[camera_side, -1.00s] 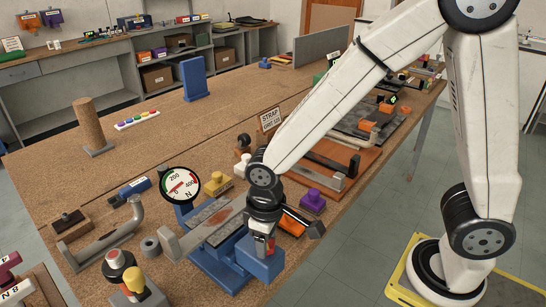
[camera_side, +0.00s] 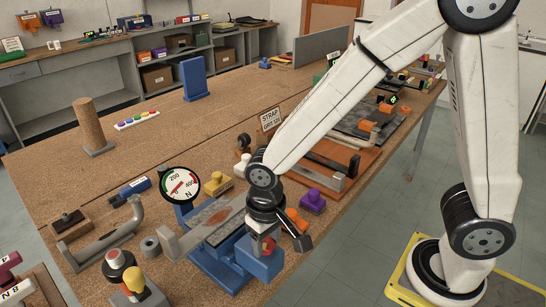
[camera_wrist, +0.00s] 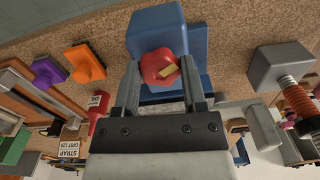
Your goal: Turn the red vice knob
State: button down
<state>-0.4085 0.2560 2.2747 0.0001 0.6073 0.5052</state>
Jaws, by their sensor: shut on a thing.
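The red vice knob (camera_wrist: 160,64) is a faceted red piece with a yellow mark, on the end of the blue vice (camera_wrist: 155,27). In the wrist view my gripper (camera_wrist: 161,72) has one finger on each side of the knob and is shut on it. In the side view the blue vice (camera_side: 262,265) stands at the bench's front edge, and my gripper (camera_side: 263,246) reaches down to its near end. A little of the red knob (camera_side: 269,245) shows there; the gripper hides the rest. A round dial gauge (camera_side: 180,186) marked N stands behind the vice.
A purple block (camera_side: 312,201) and an orange block (camera_side: 297,219) lie right of the gripper. A yellow block (camera_side: 217,184) sits behind the vice. The bench's middle is mostly clear.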

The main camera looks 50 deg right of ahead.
aim_at(270, 242)
jog(key=shift+c, duration=0.7)
grip_release()
jog(key=shift+s+f, duration=0.1)
jog(key=shift+s, duration=0.1)
jog(key=shift+w, duration=0.1)
jog(key=shift+r, duration=3.95)
jog(key=shift+d, duration=0.1)
jog(key=shift+d+f, duration=0.2)
jog(key=shift+d, duration=0.1)
jog(key=s+d+f+t, duration=0.1)
jog(key=d+f, duration=0.1)
jog(key=d, duration=0.4)
jog(key=d+f+n+t, duration=0.1)
jog(key=d+f, duration=0.2)
jog(key=d, duration=0.3)
jog(key=shift+s+d+f+t, duration=0.15)
jog(key=shift+s+f+t, duration=0.15)
jog(key=shift+s+f, duration=0.1)
